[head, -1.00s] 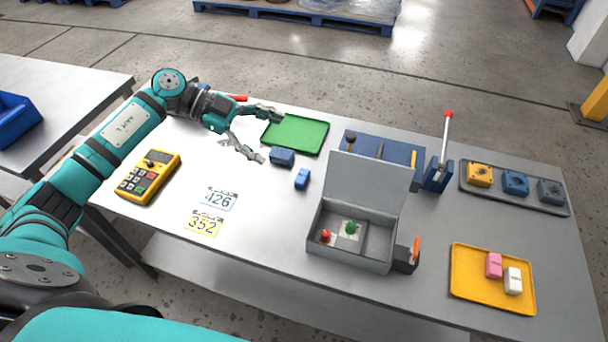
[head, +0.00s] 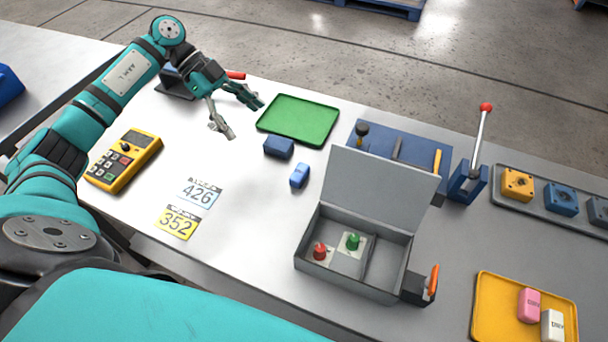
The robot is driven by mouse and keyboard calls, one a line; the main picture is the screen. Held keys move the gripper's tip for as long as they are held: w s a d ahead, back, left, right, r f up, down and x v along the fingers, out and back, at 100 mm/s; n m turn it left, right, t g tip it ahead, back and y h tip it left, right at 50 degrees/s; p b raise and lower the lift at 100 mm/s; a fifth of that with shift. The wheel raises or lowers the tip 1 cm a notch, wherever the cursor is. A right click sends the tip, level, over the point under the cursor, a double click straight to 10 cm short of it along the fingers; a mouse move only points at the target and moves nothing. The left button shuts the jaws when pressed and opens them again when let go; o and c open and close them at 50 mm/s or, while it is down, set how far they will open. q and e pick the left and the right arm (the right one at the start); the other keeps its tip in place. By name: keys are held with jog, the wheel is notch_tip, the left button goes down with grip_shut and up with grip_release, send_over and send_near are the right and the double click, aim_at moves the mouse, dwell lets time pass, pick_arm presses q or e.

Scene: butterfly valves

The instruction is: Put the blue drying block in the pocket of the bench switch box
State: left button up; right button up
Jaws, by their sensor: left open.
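The small bright blue block (head: 299,175), likely the drying block, lies on the bench left of the switch box. The grey switch box (head: 318,275) stands with its lid (head: 378,190) raised. Inside are a red knob (head: 319,251) and a green knob (head: 352,241); an empty compartment (head: 386,262), apparently the pocket, is at its right. My left gripper (head: 243,118) is open and empty above the bench, up and left of the blue block and apart from it. My right gripper is not in view.
A darker blue block (head: 278,148) sits between my left gripper and the small block. Around are a green tray (head: 298,120), a yellow meter (head: 124,160), number cards (head: 177,222), a lever stand (head: 468,180) and a yellow tray (head: 490,322) with pink and white blocks.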

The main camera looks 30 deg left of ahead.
pick_arm(q)
jog(key=p, duration=0.3)
send_near(298, 171)
jog(key=x, duration=0.4)
jog(key=shift+s+a+f, duration=0.15)
jog(key=shift+d+f, duration=0.25)
jog(key=shift+d, duration=0.25)
jog(key=p+x, duration=0.1)
jog(key=x, duration=0.2)
jog(key=shift+d+f+p, duration=0.2)
jog(key=shift+d+p, duration=0.15)
jog(key=shift+w+d+f, duration=0.2)
jog(key=shift+f, duration=0.05)
jog(key=shift+c, duration=0.3)
jog(key=c, duration=1.2)
